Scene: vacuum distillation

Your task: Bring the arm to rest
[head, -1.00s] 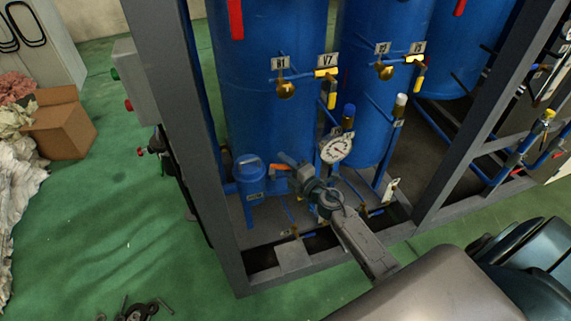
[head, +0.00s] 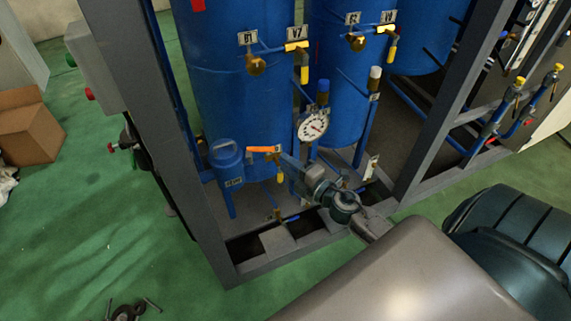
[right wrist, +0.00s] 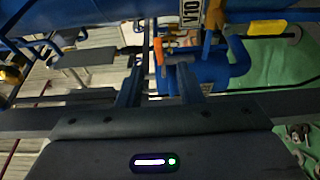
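My right arm reaches in from the lower right in the head view. Its gripper (head: 292,168) is in front of the blue rig, just right of and below a valve with an orange handle (head: 262,149). In the right wrist view the two fingers of this gripper (right wrist: 160,90) stand apart with nothing held between them. The orange handle (right wrist: 161,52) shows beyond the fingertips, apart from them as far as I can tell. My left gripper is not in view.
A grey frame post (head: 150,130) stands left of the gripper. Blue tanks (head: 238,85), a pressure gauge (head: 312,125) and a small blue vessel (head: 227,160) are close by. A cardboard box (head: 30,125) and loose metal parts (head: 130,310) lie on the open green floor.

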